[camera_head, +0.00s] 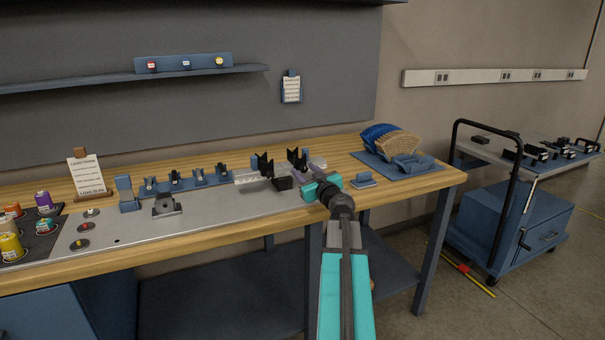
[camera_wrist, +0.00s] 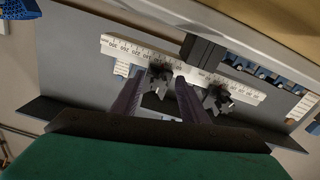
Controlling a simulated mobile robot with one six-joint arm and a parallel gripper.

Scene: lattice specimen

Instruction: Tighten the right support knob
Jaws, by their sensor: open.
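Two black V-shaped supports stand on the bench's metal plate in the head view, a left one (camera_head: 264,165) and a right one (camera_head: 296,158) partly hidden by my gripper (camera_head: 308,164). In the wrist view a dark star-shaped knob (camera_wrist: 160,72) shows between the fingertips of my gripper (camera_wrist: 160,78). The fingers are open, one on each side of it; I cannot tell whether they touch it. A second star knob (camera_wrist: 218,98) is to the right, outside the fingers. The wrist view is turned, with the scale numbers upside down, so the framed knob appears to be the right support's.
A white scale (camera_wrist: 125,47) runs behind the knobs. A black block (camera_wrist: 203,50) crosses it. Small blue holders (camera_head: 178,181) stand left on the bench, and a blue tray (camera_head: 432,173) with fanned pieces stands right. A cart (camera_head: 515,215) is farther right.

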